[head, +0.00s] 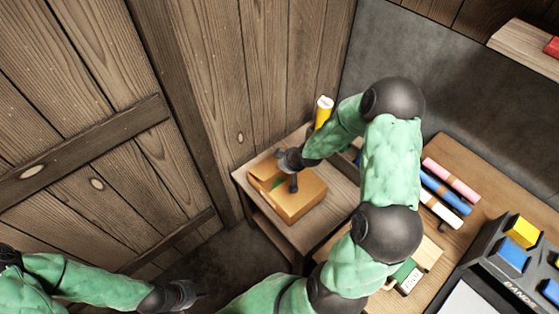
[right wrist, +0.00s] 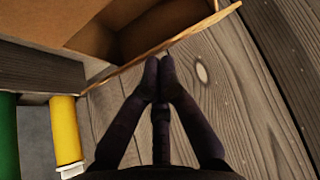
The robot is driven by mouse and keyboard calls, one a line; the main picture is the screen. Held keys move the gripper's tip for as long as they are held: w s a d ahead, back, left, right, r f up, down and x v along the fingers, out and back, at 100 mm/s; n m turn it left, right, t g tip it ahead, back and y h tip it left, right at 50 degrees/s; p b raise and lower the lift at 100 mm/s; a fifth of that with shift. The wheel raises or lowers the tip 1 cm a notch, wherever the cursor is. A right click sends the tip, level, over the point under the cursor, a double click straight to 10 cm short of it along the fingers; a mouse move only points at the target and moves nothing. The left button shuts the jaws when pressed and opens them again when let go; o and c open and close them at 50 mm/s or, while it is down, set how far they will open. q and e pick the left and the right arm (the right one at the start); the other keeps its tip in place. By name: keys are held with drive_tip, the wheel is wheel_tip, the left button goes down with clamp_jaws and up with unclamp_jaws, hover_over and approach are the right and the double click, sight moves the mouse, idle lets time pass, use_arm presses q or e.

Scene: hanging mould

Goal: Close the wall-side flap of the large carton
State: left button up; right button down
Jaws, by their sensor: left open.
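The large carton (head: 301,207) is a brown box on a small wooden table beside the plank wall. In the right wrist view the carton (right wrist: 50,22) shows an open gap with a dark inside. Its wall-side flap (right wrist: 115,75) shows there as a thin brown strip along the near edge of the gap. My right gripper (right wrist: 158,78) has its fingertips together at this strip; I cannot tell whether they touch it. In the head view my right gripper (head: 291,172) is over the carton and hides part of it. My left gripper (head: 190,293) is open, low at the left, away from the carton.
The small table (head: 345,200) stands close to the plank wall (head: 255,70). A yellow roll (head: 323,112) stands behind the carton. A workbench at the right holds several coloured rolls (head: 446,192) and a dark organiser (head: 505,265).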

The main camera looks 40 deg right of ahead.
sight(286, 183)
drive_tip(key=f+t, duration=0.1)
drive_tip(key=s+f+t+b, duration=0.1)
drive_tip(key=f, duration=0.1)
drive_tip(key=s+f+t+b, duration=0.1)
drive_tip(key=shift+s+d+f, duration=0.1)
drive_tip(key=shift+s+f, duration=0.05)
drive_tip(key=shift+s, duration=0.1)
use_arm(q)
drive_tip(key=shift+f+b, duration=0.85)
drive_tip(key=shift+f, duration=1)
use_arm(e)
drive_tip(key=shift+s+f, duration=0.15)
drive_tip(key=shift+f, duration=0.55)
